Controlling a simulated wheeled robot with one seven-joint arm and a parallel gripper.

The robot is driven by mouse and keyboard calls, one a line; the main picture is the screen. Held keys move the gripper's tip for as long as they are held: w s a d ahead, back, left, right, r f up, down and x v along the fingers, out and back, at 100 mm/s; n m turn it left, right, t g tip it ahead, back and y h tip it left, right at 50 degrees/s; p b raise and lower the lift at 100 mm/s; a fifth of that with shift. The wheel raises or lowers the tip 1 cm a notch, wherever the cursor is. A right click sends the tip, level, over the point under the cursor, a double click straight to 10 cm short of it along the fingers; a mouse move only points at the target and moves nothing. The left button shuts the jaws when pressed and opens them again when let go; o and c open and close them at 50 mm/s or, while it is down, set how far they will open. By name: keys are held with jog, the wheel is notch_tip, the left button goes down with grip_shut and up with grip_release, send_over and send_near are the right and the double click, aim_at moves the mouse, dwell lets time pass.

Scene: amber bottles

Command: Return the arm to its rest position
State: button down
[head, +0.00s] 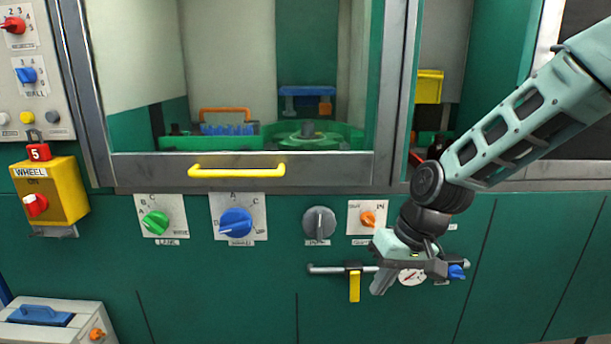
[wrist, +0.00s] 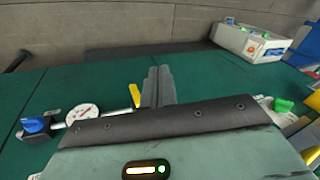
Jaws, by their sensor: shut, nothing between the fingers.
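My gripper (head: 382,281) hangs in front of the green machine panel (head: 220,290), at the right of the head view. My arm comes in from the upper right. In the wrist view the two dark fingers of my gripper (wrist: 158,82) lie together, shut, with nothing seen between them. In the head view my gripper covers part of a pipe (head: 325,269) and a round gauge (head: 411,277). I cannot tell how far the fingers are from the panel.
A yellow-handled valve (head: 354,284) and a blue valve (head: 456,272) sit on the pipe near my gripper. Knobs, including a green (head: 155,222) and a blue one (head: 236,222), line the panel. A sash window with a yellow handle (head: 236,171) is above. A white box (head: 55,322) stands lower left.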

jog(key=s+r+n+h+p, duration=0.1)
jog(key=s+r, duration=0.4)
jog(key=s, duration=0.7)
jog(key=s+r+n+h+p, duration=0.2)
jog(key=s+r, duration=0.4)
jog(key=s, duration=0.6)
jog(key=n+p, duration=0.1)
jog(key=p, duration=0.1)
jog(key=shift+a+g+h+p, duration=0.25)
jog(key=shift+g+h+p, duration=0.05)
